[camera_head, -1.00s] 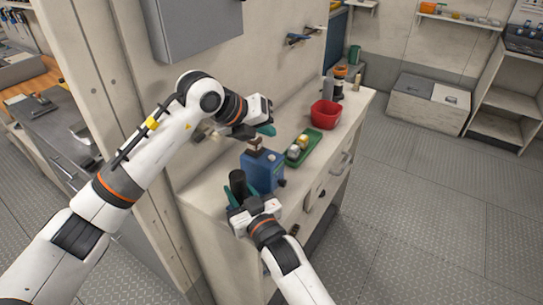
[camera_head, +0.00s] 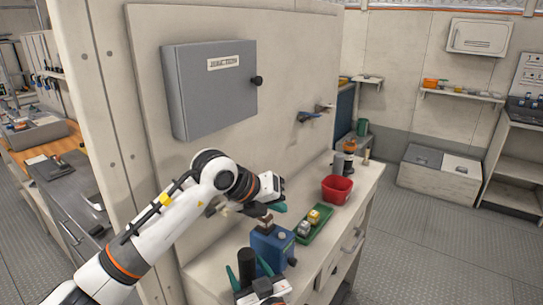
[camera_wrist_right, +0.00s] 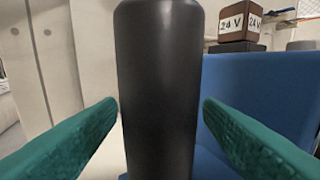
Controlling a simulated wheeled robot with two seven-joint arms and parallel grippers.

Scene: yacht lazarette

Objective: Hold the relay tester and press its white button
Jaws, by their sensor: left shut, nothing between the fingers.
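The relay tester appears to be the blue box (camera_head: 272,245) on the bench, with a black upright cylinder (camera_head: 246,262) on its left side. A brown block (camera_head: 265,221) sits on top; its white "24 V" labels show in the right wrist view (camera_wrist_right: 237,22). I cannot make out a white button. My left gripper (camera_head: 279,208) is shut and empty, just above and beside the brown block. My right gripper (camera_head: 248,273) is open, its teal fingers on both sides of the black cylinder; in the right wrist view gaps show between fingers and cylinder (camera_wrist_right: 160,90).
A green tray (camera_head: 317,231) with a yellow and a silver piece lies right of the blue box. A red bin (camera_head: 336,188) stands farther back on the bench (camera_head: 207,268). A grey wall cabinet (camera_head: 209,88) hangs above my left arm.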

